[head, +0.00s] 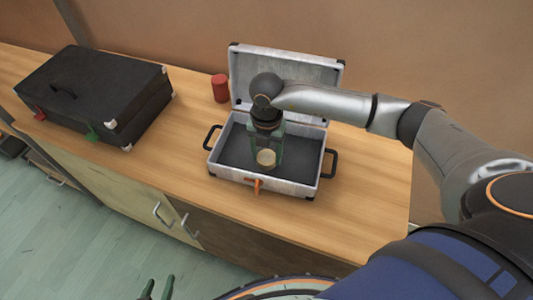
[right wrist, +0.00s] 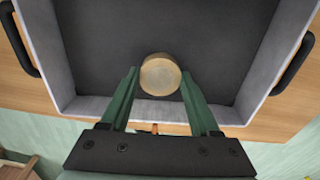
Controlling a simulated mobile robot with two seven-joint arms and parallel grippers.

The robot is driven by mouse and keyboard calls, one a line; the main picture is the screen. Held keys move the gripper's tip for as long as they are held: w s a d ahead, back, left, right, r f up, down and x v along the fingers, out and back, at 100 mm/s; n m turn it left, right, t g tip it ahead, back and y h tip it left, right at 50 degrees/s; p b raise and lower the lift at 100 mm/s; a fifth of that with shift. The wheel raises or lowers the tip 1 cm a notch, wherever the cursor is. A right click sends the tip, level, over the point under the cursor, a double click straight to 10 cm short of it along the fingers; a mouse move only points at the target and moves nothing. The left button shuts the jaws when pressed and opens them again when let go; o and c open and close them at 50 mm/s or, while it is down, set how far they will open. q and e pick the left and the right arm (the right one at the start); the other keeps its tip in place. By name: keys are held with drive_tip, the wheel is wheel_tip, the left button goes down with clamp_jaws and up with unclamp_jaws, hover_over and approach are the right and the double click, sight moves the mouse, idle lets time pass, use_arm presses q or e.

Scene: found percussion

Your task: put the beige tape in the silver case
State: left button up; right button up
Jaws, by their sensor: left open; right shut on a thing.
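The beige tape (head: 266,158) is a small round roll between the fingertips of my right gripper (head: 266,152), inside the outline of the silver case. It also shows in the right wrist view (right wrist: 160,75), with the green fingers (right wrist: 160,88) closed on its sides. I cannot tell whether it touches the case floor. The silver case (head: 225,172) stands open on the counter, its lid (head: 300,68) raised at the back and its dark floor bare around the tape. My left gripper (head: 158,287) is open and empty at the bottom edge, in front of the counter.
A closed black case (head: 90,85) lies on the counter at the left. A red cylinder (head: 220,88) stands between it and the silver case lid. The wooden counter (head: 370,195) is clear to the right. Cabinet doors with handles (head: 163,214) are below.

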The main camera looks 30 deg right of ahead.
sight(266, 157)
drive_tip(key=shift+f, duration=0.3)
drive_tip(key=o, duration=1.3)
drive_tip(key=shift+o, duration=0.2)
wheel_tip(266, 157, up, 12)
drive_tip(key=shift+r+p, duration=0.15)
drive_tip(key=shift+p, duration=0.15)
